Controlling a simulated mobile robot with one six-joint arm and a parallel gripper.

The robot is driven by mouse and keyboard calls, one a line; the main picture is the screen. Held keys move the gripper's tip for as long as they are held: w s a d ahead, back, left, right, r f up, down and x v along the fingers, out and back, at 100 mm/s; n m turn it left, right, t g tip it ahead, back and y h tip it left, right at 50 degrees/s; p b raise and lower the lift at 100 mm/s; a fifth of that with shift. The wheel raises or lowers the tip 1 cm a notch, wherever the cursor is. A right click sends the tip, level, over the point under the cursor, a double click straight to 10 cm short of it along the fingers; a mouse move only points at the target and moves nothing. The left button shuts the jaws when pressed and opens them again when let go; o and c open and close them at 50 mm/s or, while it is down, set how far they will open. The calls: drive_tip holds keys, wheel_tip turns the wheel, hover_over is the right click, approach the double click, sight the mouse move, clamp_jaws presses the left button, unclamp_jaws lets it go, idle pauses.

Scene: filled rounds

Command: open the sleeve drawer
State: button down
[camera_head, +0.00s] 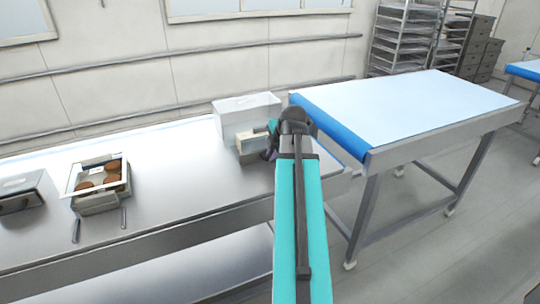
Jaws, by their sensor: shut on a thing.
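The sleeve drawer (251,144) shows as a small cream box front low on the white cabinet (246,107), on the metal counter. It seems to stand out a little from the cabinet; how far is hard to tell. My gripper (266,142) is at the right side of the drawer front, shut on the drawer. The exact grip point, and any handle, is hidden behind the gripper and my teal arm.
The metal counter (180,165) is clear left of the cabinet. A tray (72,180) with brown rounds stands further left, beside a dark box (20,196). A blue-edged conveyor table (420,105) stands close on the right. Racks (405,35) are behind.

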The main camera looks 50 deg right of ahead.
drive_tip(key=shift+a+f, duration=0.1)
drive_tip(key=shift+f, duration=0.1)
drive_tip(key=c, duration=1.8)
unclamp_jaws()
drive_tip(key=shift+w, duration=0.1)
drive_tip(key=shift+o, duration=0.2)
drive_tip(key=shift+r, duration=0.15)
drive_tip(key=shift+r, duration=0.1)
drive_tip(key=shift+s+r, duration=0.35)
drive_tip(key=shift+s, duration=0.1)
drive_tip(key=b+v, duration=0.2)
drive_tip(key=v, duration=1)
drive_tip(key=shift+a+r, duration=0.15)
drive_tip(key=shift+r, duration=0.1)
drive_tip(key=shift+s, duration=0.1)
